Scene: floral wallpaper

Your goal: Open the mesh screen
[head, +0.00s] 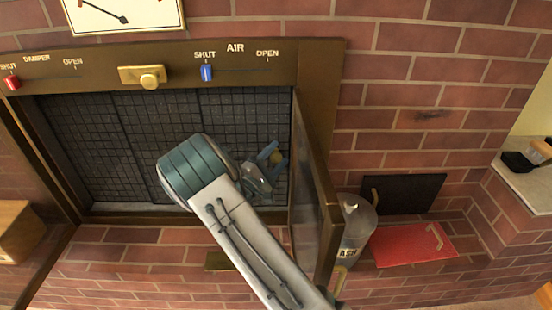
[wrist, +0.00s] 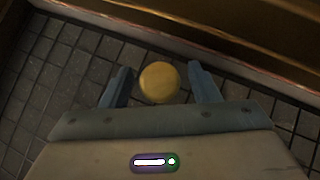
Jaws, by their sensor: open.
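The mesh screen (head: 115,140) is a dark grid filling the fireplace opening in the head view; a dark grid also fills much of the wrist view (wrist: 50,105). A round yellow knob (wrist: 158,82) sits between my gripper's (wrist: 160,80) two blue fingers in the wrist view. The fingers are open, with visible gaps on both sides of the knob. In the head view my gripper (head: 272,160) is at the right side of the opening, near the open door. There the knob is mostly hidden by my gripper.
A brown-framed glass door (head: 318,190) stands swung out close right of my arm. Another door (head: 35,160) stands open at left. An ash container (head: 355,232), a red panel (head: 408,243) and a black panel (head: 402,193) are at right. Sliders and a brass knob (head: 150,81) line the top frame.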

